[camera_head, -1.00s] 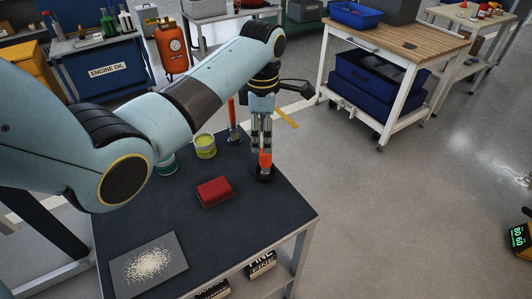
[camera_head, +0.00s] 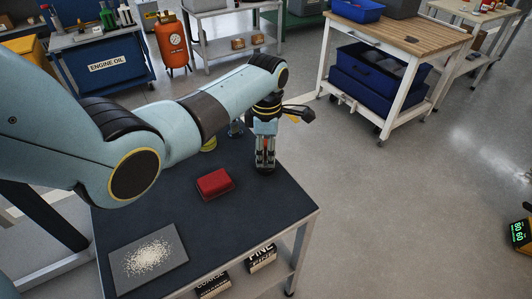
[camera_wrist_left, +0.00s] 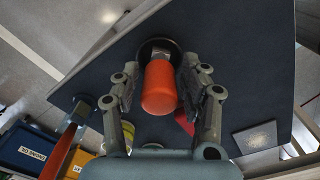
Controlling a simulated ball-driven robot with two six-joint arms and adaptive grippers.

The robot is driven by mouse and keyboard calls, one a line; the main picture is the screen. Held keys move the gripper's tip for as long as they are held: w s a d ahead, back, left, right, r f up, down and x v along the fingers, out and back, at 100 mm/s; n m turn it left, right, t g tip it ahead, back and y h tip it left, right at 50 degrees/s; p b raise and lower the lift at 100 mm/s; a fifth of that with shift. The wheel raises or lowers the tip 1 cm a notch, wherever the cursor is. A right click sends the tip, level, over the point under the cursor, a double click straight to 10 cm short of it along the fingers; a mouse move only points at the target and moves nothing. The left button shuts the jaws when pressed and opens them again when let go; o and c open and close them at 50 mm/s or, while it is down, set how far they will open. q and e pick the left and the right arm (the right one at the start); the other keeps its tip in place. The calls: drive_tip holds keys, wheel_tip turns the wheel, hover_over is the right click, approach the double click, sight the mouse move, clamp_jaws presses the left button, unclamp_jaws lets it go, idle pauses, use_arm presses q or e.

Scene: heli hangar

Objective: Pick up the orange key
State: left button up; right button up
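The orange key shows in the left wrist view as an upright orange cylindrical handle (camera_wrist_left: 160,88) on a round black base (camera_wrist_left: 158,48). It stands on the dark table top (camera_head: 150,215). My left gripper (camera_head: 265,163) points straight down over it near the table's far right corner. In the left wrist view the fingers of my left gripper (camera_wrist_left: 164,78) are spread on both sides of the handle, with gaps showing. In the head view the fingers hide most of the handle. My right gripper is not in view.
A red block (camera_head: 214,183) lies left of my gripper. A yellow-green can (camera_wrist_left: 127,133) is partly hidden. A grey plate with pale grains (camera_head: 120,277) lies at the near left.

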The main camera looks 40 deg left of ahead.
use_arm(q)
clamp_jaws()
drive_tip(key=shift+r, duration=0.1)
